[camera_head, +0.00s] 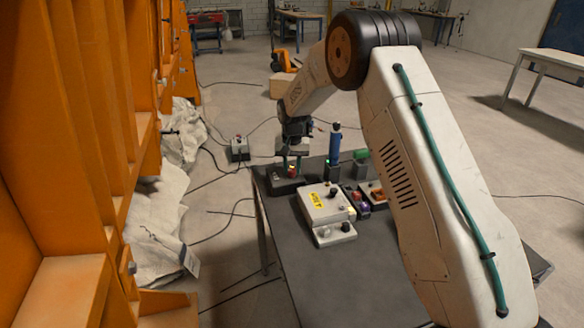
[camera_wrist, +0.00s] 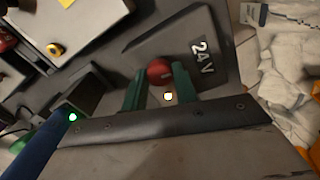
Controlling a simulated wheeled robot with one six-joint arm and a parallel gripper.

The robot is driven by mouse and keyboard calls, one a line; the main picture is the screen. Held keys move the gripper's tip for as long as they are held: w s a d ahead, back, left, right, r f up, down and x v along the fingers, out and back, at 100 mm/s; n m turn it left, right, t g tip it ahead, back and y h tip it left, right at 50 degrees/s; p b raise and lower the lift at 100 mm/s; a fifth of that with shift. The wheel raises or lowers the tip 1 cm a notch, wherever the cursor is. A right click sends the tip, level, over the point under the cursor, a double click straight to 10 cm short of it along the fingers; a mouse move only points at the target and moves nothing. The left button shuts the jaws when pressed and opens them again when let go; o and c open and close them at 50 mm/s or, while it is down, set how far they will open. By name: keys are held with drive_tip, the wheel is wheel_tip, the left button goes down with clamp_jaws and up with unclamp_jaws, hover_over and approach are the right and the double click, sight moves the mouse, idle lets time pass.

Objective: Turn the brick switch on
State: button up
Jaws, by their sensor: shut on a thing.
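The brick (camera_wrist: 200,62) is a dark box marked "24V" in the wrist view. In the head view it is the dark block (camera_head: 283,187) at the table's far left corner. Its switch looks like a round red knob (camera_wrist: 159,71); a bit of red also shows in the head view (camera_head: 291,171). My gripper (camera_wrist: 160,80) has green fingers, one on each side of the red knob, and is shut on it. A small pale-yellow light (camera_wrist: 168,96) glows between the fingers. The knob's setting cannot be read.
A blue upright handle (camera_head: 335,143) with a green light stands close to the right of my gripper. A white control box (camera_head: 325,203) with a yellow label sits nearer on the dark table (camera_head: 330,280). Orange framework (camera_head: 60,180) and white sacks (camera_head: 160,215) lie left.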

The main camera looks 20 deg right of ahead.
sight(292, 170)
drive_tip(key=shift+m, duration=2)
drive_tip(key=o, duration=1)
drive_tip(key=shift+c, duration=0.2)
wheel_tip(292, 170, up, 8)
drive_tip(key=shift+f, duration=0.1)
